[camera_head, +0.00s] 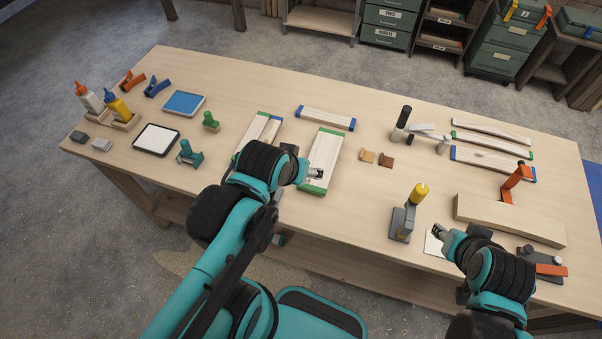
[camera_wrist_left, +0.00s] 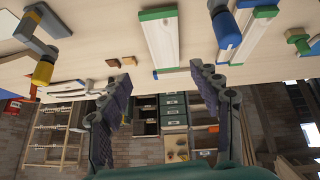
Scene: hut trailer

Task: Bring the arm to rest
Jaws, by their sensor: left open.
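My left arm reaches in from the lower left in the head view. My left gripper (camera_head: 312,174) is over the front middle of the workbench (camera_head: 250,85), by a pale board with green ends (camera_head: 325,150). In the left wrist view my left gripper (camera_wrist_left: 157,72) has its two dark fingers wide apart with nothing between them. That board also shows in the left wrist view (camera_wrist_left: 160,42), beyond the fingertips. My right gripper (camera_head: 438,233) is low at the right over the bench's front edge, near a white sheet (camera_head: 432,246); its fingers are too small to judge.
A grey stand with a yellow top (camera_head: 402,221) is left of my right gripper. A thick curved wooden piece (camera_head: 510,219) and an orange clamp (camera_head: 514,182) lie to its right. Glue bottles (camera_head: 90,98) and trays stand at the left. Bare bench top lies along the back.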

